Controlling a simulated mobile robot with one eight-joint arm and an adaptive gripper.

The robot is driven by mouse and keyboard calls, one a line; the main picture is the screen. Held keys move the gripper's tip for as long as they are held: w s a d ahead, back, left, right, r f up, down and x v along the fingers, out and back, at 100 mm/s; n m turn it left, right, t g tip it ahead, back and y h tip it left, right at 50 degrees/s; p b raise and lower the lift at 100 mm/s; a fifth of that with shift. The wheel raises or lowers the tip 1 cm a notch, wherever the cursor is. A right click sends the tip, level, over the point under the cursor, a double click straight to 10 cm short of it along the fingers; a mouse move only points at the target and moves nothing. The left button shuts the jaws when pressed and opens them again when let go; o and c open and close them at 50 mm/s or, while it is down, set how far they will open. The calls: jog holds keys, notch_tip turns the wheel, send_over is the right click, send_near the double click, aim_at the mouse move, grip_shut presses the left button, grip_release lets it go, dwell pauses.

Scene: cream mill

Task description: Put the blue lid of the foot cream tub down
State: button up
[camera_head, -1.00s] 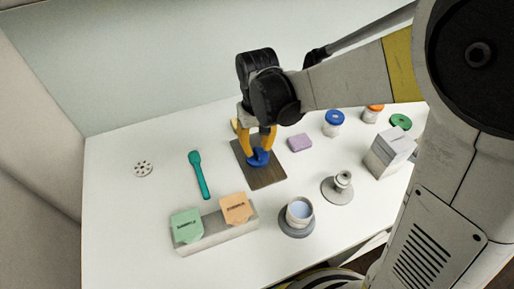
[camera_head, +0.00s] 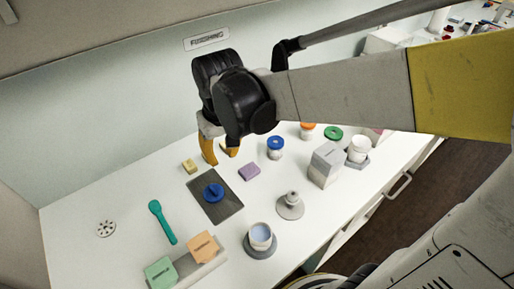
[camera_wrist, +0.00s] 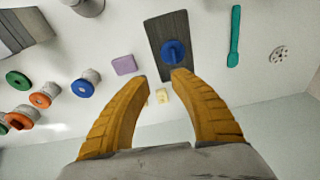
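The blue lid (camera_head: 213,192) lies flat on the dark rectangular mat (camera_head: 229,209), knob upward. In the wrist view the blue lid (camera_wrist: 173,51) also rests on the dark mat (camera_wrist: 171,20), beyond my fingertips. My gripper (camera_head: 220,157) is open and empty, above and behind the mat in the head view. In the wrist view its two yellow fingers (camera_wrist: 160,75) are apart with nothing between them. An open tub with pale blue contents (camera_head: 260,236) stands on a grey round base; I cannot tell if it is the foot cream tub.
A purple block (camera_head: 249,172), a yellow block (camera_head: 189,166) and a blue-lidded jar (camera_head: 275,148) stand near the mat. A teal spatula (camera_head: 162,222) lies to the left. A grey box (camera_head: 326,165) stands to the right.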

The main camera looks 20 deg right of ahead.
jog(key=s+d+r+m+t, duration=0.2)
jog(key=s+d+r+t, duration=0.2)
jog(key=s+d, duration=0.5)
jog(key=shift+s+t, duration=0.65)
jog(key=shift+t, duration=0.05)
